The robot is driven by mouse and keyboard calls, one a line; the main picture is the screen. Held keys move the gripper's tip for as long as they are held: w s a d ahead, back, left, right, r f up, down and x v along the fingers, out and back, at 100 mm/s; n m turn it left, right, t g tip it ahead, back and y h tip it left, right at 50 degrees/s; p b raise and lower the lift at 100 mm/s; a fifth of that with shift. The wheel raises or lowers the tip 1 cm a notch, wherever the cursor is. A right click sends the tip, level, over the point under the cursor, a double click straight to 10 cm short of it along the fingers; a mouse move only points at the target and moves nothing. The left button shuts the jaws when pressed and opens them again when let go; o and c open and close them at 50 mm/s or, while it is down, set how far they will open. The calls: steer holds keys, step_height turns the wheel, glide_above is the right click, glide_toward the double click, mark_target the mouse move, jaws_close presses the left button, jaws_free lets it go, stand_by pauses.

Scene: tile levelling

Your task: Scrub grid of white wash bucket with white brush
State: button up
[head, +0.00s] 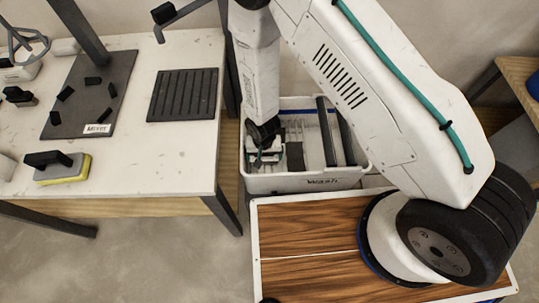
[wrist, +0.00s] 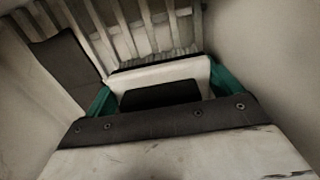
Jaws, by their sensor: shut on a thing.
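The white wash bucket (head: 285,184) stands on the floor between the table and my base. Its grid (head: 297,128) of pale slats shows inside, and also at the top of the wrist view (wrist: 122,38). My gripper (head: 265,143) is lowered into the left part of the bucket. In the wrist view my gripper (wrist: 160,92) has its green fingers shut on the white brush (wrist: 150,76), with a black handle between them. The brush lies right by the slats.
A white table (head: 180,165) stands on the left with a black ribbed mat (head: 183,95), a dark board (head: 95,95) with small black pieces, and a yellow-and-grey sponge float (head: 60,169). Dark bars (head: 326,130) cross the bucket's right side. Its walls lie close around my gripper.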

mark_target(285, 144)
steer(key=shift+s+d, duration=0.15)
steer(key=shift+d, duration=4)
steer(key=shift+w, duration=3.4)
steer(key=shift+a+f, duration=0.1)
steer(key=shift+a, duration=3.95)
steer(key=shift+d, duration=4.1)
steer(key=shift+a, duration=4.1)
